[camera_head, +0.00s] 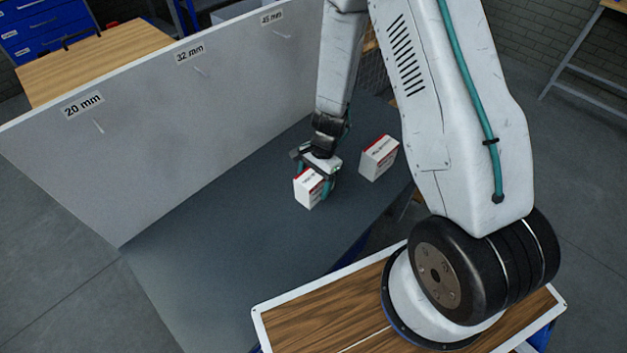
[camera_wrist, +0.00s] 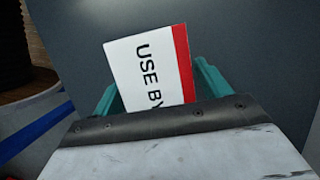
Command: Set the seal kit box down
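A white box with a red band (camera_head: 309,187) is between the teal fingers of my gripper (camera_head: 326,182), over the dark grey bench top. In the wrist view the same box (camera_wrist: 150,68) shows a white face with "USE BY" lettering and a red strip along its right edge. The teal fingers of my gripper (camera_wrist: 160,95) lie along both its sides and appear shut on it. The head view does not show clearly whether its underside touches the bench. The print in the head view is too small to read, so I cannot confirm it is the seal kit.
A second white and red box (camera_head: 379,158) stands on the bench just right of my gripper. A grey upright panel (camera_head: 190,115) with pegs labelled 20 mm, 32 mm and 45 mm runs along the back. The bench top (camera_head: 215,255) is bare at the front left.

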